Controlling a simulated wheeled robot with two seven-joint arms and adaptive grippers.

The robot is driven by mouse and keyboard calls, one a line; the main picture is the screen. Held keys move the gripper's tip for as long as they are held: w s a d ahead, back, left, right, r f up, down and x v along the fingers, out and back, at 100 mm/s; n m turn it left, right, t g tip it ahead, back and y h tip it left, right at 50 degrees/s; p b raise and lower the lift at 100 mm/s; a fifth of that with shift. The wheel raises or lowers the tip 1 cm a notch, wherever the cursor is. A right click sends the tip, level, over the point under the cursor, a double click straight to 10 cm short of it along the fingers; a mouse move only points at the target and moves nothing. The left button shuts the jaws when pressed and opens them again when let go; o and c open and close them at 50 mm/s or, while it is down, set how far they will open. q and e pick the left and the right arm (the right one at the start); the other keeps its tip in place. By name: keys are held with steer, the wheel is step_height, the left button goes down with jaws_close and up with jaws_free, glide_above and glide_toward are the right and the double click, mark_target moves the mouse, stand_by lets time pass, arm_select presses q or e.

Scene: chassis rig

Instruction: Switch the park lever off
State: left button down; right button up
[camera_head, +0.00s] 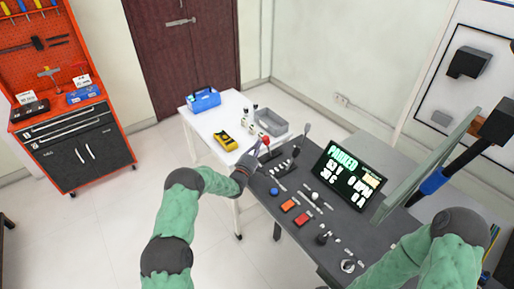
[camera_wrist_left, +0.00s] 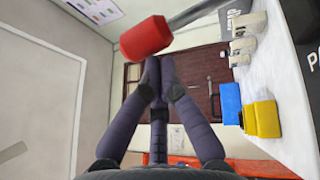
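A lever with a red knob (camera_head: 266,140) stands at the far left end of the dark control desk (camera_head: 290,233). In the left wrist view the red knob (camera_wrist_left: 145,38) is large, just beyond and slightly left of my fingertips. My left gripper (camera_head: 258,147) is beside the knob. In the wrist view its fingers (camera_wrist_left: 158,72) converge with their tips close together and nothing visible between them. Whether they touch the knob I cannot tell. The display (camera_head: 349,175) on the desk reads "PARKED". My right gripper is not in view.
Another lever with a dark knob (camera_head: 307,127) stands right of the red one.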

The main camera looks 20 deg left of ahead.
mark_target(267, 138)
arm_select(q)
steer(key=shift+w+d+r, duration=0.1)
steer(key=shift+w+d+r+m+g, duration=0.65)
steer(key=shift+w+g, duration=0.2)
steer(key=shift+g, duration=0.15)
steer(key=shift+w+d+r+m+g, duration=0.25)
steer(key=shift+w+d+r+g, duration=0.05)
steer(key=shift+w+d+g, duration=0.3)
steer(key=shift+w+d+g+y+b, duration=0.3)
steer(key=shift+w+g, duration=0.1)
steer(key=shift+w, duration=0.1)
steer(key=shift+w+d, duration=0.15)
steer(key=shift+w, duration=0.05)
steer(key=shift+w+d+r+b, duration=0.1)
steer(key=shift+w+d+b, duration=0.2)
steer(key=shift+w+b, duration=0.25)
steer(key=shift+s, duration=0.1)
